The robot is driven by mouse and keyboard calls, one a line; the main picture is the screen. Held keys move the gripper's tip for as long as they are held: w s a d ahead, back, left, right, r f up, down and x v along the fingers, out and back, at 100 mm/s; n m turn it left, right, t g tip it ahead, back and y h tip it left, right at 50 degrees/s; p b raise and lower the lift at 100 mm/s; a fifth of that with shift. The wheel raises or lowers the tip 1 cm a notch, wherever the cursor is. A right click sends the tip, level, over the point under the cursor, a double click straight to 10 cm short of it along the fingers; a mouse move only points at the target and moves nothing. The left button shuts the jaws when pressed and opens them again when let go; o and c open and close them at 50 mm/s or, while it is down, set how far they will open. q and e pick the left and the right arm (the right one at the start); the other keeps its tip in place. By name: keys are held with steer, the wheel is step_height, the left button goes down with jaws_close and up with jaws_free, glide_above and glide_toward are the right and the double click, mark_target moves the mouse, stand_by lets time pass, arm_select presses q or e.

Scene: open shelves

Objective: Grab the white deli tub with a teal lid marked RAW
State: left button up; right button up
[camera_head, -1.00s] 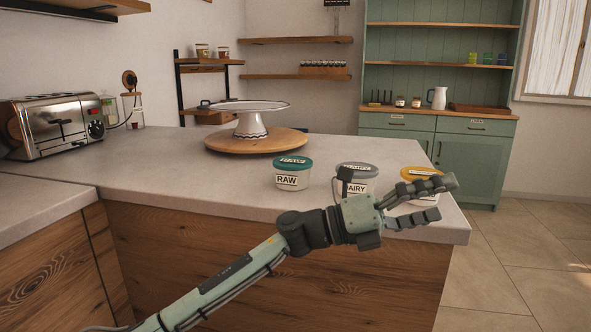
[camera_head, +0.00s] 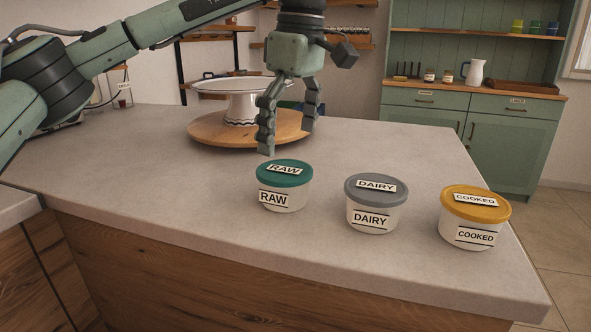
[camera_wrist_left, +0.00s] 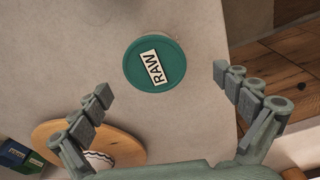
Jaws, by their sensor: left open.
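The white deli tub with a teal lid marked RAW (camera_head: 284,186) stands upright on the grey counter, leftmost of three tubs in the head view. In the left wrist view its teal lid (camera_wrist_left: 154,64) shows from above, beyond and between the fingertips. My left gripper (camera_head: 288,142) points down, open and empty, just behind and above the RAW tub, apart from it. The open fingers (camera_wrist_left: 162,82) also show in the left wrist view. My right gripper is not in view.
A grey-lidded DAIRY tub (camera_head: 373,204) and a yellow-lidded COOKED tub (camera_head: 474,218) stand to the right. A white cake stand (camera_head: 238,88) on a round wooden board (camera_head: 205,130) is behind. The counter's front left is clear.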

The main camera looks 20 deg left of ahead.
mark_target(285, 170)
arm_select(q)
steer(key=shift+w+a, duration=0.15)
steer(key=shift+w, duration=0.25)
steer(key=shift+f, duration=0.4)
steer(key=shift+s+a+f, duration=0.15)
steer(key=shift+s+f, duration=0.05)
steer(key=shift+f, duration=0.8)
steer(key=f, duration=0.3)
steer(key=w+f, duration=0.1)
steer(key=shift+a+f, duration=0.3)
steer(key=shift+a, duration=0.1)
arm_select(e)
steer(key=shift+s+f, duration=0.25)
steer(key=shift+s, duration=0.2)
arm_select(q)
steer(key=shift+c, duration=0.5)
steer(key=shift+r, duration=0.1)
steer(key=c, duration=1.2)
